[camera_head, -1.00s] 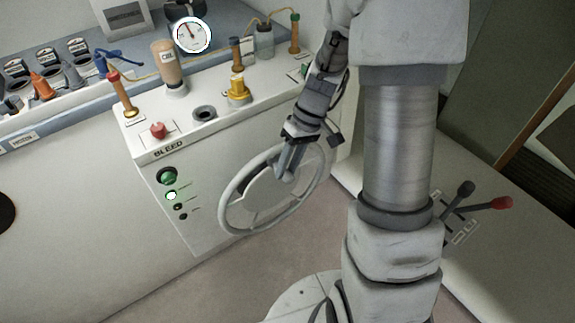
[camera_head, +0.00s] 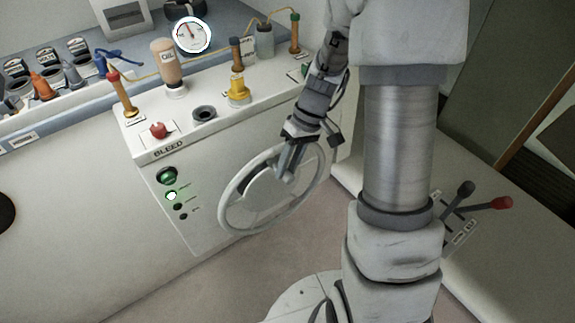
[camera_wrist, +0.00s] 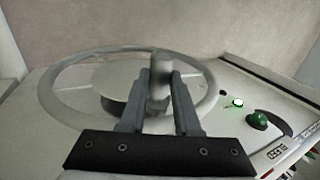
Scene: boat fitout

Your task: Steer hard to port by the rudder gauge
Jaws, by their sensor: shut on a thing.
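The pale steering wheel (camera_head: 233,219) stands on the front of the white console, with a broad light hub plate inside its rim. It also shows in the wrist view (camera_wrist: 75,73). My gripper (camera_head: 285,174) reaches in from the upper right and is shut on the wheel's knob, which shows between the two fingers (camera_wrist: 160,75) in the wrist view. The round white rudder gauge (camera_head: 193,35) sits at the back of the blue-grey counter. Its red needle points up, slightly left of vertical. The scale marks are too small to read.
The white console (camera_head: 150,190) carries a green knob (camera_head: 167,176), a lit green lamp (camera_head: 171,196), a red button (camera_head: 158,130), an oil bottle (camera_head: 165,65) and a yellow fitting (camera_head: 239,92). Levers (camera_head: 490,204) stand at right. Floor in front is clear.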

